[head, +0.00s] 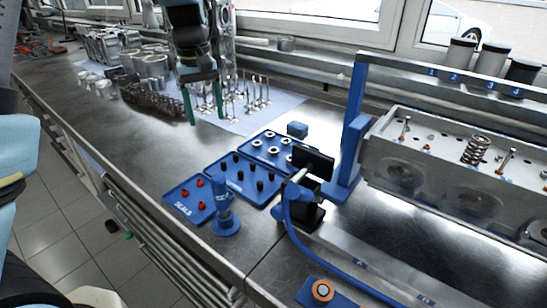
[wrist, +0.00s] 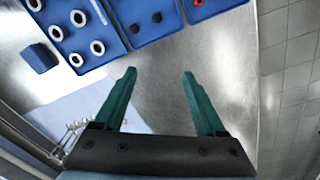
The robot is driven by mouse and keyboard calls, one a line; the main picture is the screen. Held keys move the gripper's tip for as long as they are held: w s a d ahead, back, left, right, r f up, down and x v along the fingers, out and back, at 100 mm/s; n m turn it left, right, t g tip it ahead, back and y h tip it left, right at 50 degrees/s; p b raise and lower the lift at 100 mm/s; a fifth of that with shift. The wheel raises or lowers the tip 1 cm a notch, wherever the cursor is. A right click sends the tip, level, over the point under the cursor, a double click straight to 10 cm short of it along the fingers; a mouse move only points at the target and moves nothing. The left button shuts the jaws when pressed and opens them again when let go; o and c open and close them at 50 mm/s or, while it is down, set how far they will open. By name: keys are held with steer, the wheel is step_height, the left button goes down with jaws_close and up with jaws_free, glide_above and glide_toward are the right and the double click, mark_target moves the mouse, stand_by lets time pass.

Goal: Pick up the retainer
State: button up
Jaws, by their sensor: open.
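Several pale metal rings, which look like the retainers, lie in the rear blue tray (head: 262,139). One ring (head: 272,150) shows in the head view, and a ring (wrist: 98,47) shows at the upper left of the wrist view. I cannot tell which ring is meant. My gripper (head: 205,115) has two green fingers, spread apart with nothing between them. It hangs above the bench, behind and to the left of the trays. In the wrist view, the gripper (wrist: 159,74) points toward bare bench, and the rings lie beyond its fingertips to the left.
A middle tray (head: 228,170) holds dark pieces; a front tray (head: 180,207) labelled SEALS holds red ones. A blue post (head: 352,120), a black-headed tool (head: 313,162) and a blue block (head: 297,129) stand close by. A cylinder head (head: 450,165) fills the right. Upright valves (head: 262,92) stand behind.

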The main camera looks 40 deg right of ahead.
steer(key=m+b, duration=0.1)
glide_above(274, 152)
steer(key=w, duration=0.1)
steer(key=shift+m, duration=0.3)
steer(key=f+p, duration=0.1)
steer(key=f, duration=0.2)
steer(key=f+p, duration=0.1)
steer(key=f, duration=0.3)
steer(key=f+p, duration=0.1)
steer(key=f, duration=0.3)
steer(key=shift+d, duration=0.3)
jaws_close()
